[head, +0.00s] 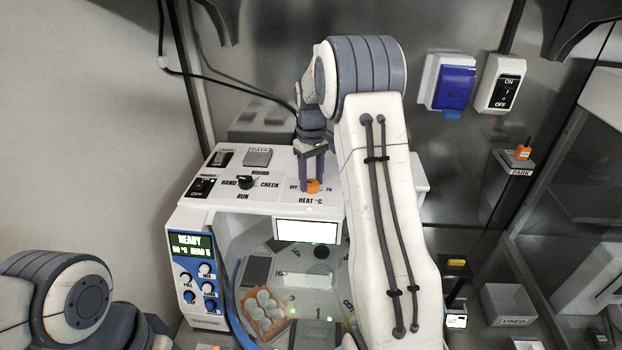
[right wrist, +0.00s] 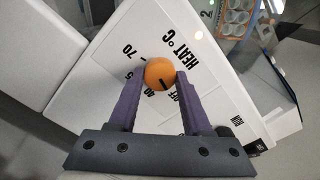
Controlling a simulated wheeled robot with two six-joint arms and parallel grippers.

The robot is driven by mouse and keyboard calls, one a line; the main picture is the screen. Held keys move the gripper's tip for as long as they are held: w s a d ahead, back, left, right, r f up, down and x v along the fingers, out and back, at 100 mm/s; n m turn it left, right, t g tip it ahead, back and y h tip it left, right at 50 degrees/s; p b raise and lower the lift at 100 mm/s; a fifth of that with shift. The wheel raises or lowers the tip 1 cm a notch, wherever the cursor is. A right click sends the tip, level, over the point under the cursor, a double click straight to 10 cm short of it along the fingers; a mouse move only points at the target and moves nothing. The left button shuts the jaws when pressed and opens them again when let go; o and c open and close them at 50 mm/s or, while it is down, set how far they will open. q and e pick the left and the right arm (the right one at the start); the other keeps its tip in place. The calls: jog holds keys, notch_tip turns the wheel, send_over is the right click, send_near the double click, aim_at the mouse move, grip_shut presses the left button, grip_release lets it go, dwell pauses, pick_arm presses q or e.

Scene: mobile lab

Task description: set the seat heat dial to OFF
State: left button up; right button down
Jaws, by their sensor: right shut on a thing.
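The heat dial is a small orange knob (head: 313,186) on the sloped white top of the machine, above the label HEAT °C. It also shows in the right wrist view (right wrist: 157,70), with a black pointer line aimed roughly between the 40 and OFF marks. My right gripper (head: 312,180) reaches down onto the dial from behind. In the right wrist view its two purple fingers (right wrist: 160,79) stand on either side of the knob, shut on it. Part of the printed scale is hidden by the fingers. My left arm shows at the lower left; its gripper is out of view.
A black selector knob (head: 245,182) marked HAND, RUN and CHECK sits left of the dial. A rocker switch (head: 201,187) is farther left. The front display (head: 190,243) reads READY. An orange tray (head: 266,313) of round items lies inside. Wall switches (head: 501,83) are at the upper right.

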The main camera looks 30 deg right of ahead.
aim_at(311, 182)
jog(key=shift+w+r, duration=0.2)
jog(key=c, duration=0.5)
grip_release()
jog(key=shift+o, duration=0.8)
jog(key=shift+s+f, duration=0.1)
jog(key=shift+f, duration=0.05)
notch_tip(311, 182, up, 11)
jog(key=b, duration=0.2)
jog(key=shift+f+b, duration=0.2)
jog(key=shift+b, duration=0.15)
